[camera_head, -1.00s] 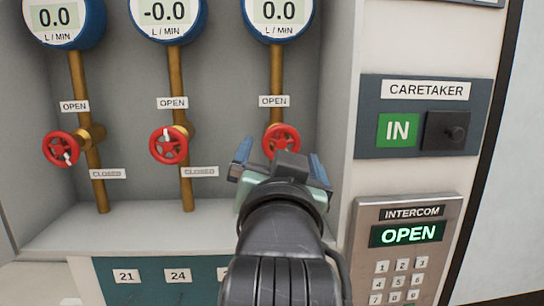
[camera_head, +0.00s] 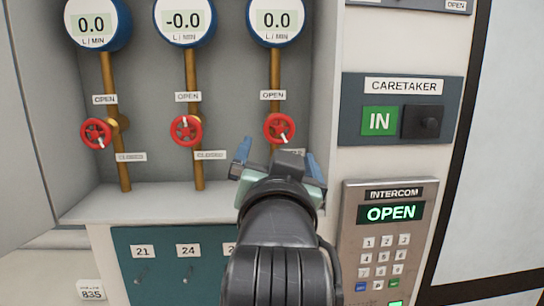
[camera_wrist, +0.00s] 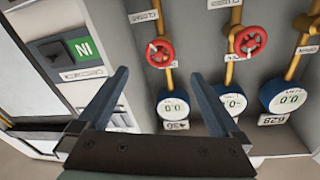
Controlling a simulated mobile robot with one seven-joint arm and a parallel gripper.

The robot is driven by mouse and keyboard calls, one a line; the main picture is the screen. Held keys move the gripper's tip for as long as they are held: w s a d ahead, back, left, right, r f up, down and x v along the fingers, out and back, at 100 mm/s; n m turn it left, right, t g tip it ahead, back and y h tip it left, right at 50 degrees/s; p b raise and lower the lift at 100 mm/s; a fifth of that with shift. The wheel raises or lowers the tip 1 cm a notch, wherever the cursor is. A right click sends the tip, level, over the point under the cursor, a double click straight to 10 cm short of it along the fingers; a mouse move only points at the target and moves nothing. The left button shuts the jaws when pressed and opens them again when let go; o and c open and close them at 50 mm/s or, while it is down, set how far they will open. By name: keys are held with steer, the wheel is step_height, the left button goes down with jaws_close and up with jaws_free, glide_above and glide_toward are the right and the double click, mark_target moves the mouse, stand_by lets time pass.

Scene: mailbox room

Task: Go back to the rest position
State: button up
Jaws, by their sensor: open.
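My gripper (camera_head: 274,158) is in front of the right-hand valve in the head view, with its back to the camera. In the wrist view my gripper (camera_wrist: 165,95) has its two fingers spread wide with nothing between them. The right red valve wheel (camera_head: 279,128) shows just above the gripper, apart from it as far as I can tell. The middle wheel (camera_head: 186,131) and left wheel (camera_head: 97,133) sit on brass pipes. The gauges above read 0.0, -0.0 and 0.0.
A caretaker panel (camera_head: 352,110) reading IN and an intercom (camera_head: 350,225) reading OPEN are at the right. An open white door or panel (camera_head: 28,120) stands at the left.

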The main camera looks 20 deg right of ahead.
steer(key=s+a+r+n+t+y+b, duration=0.3)
steer(key=s+a+t+b, duration=0.1)
steer(key=s+a, duration=0.3)
steer(key=s+a+r+n+t+y+b, duration=0.3)
steer(key=s+a+t, duration=0.3)
steer(key=a, duration=0.3)
steer(key=shift+s+a+n+y+b, duration=0.35)
steer(key=shift+s+n+y+b, duration=0.25)
steer(key=shift+n, duration=0.2)
